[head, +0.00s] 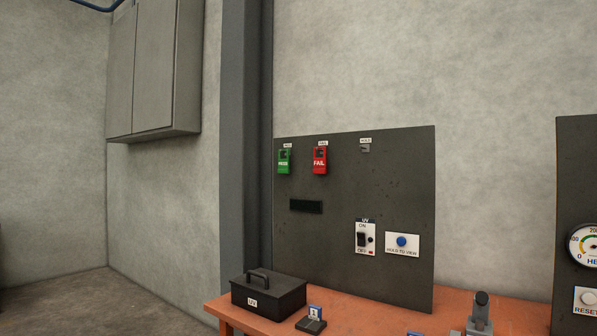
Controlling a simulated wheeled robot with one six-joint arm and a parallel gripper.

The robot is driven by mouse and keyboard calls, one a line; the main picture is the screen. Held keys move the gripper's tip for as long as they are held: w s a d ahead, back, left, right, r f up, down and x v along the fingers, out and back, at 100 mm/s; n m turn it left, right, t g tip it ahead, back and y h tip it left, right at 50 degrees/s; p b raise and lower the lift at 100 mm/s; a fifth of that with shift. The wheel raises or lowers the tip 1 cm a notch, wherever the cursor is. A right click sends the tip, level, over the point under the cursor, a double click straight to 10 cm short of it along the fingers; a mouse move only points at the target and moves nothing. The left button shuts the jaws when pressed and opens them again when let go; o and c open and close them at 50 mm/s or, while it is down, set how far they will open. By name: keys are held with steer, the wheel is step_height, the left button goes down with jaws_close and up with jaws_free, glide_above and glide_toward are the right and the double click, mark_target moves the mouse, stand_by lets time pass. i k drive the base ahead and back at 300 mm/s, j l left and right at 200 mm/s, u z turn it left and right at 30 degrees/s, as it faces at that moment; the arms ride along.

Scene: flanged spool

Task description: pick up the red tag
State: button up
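The red tag (320,161), marked FAIL, hangs on the upper part of a dark upright panel (340,240) in the head view. A small label sits just above it. A green tag (284,161) hangs to its left on the same panel. My gripper is not in view.
The panel stands at the back of an orange-brown table (400,318). A black lidded box (269,294) marked UV and a small stand with a blue card (313,318) are on the table in front. The panel also bears a switch (365,238) and a blue button (402,241).

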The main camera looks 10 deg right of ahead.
mark_target(320, 163)
steer(key=i+j, duration=0.15)
steer(key=j, duration=0.2)
steer(key=i+j, duration=0.15)
steer(key=j, duration=0.2)
steer(key=i+j+z, duration=0.1)
steer(key=j, duration=0.25)
steer(key=i+j, duration=0.2)
steer(key=j, duration=0.2)
steer(key=i+j, duration=0.15)
steer(key=j, duration=0.2)
steer(key=i+j+z, duration=0.1)
steer(key=j, duration=0.25)
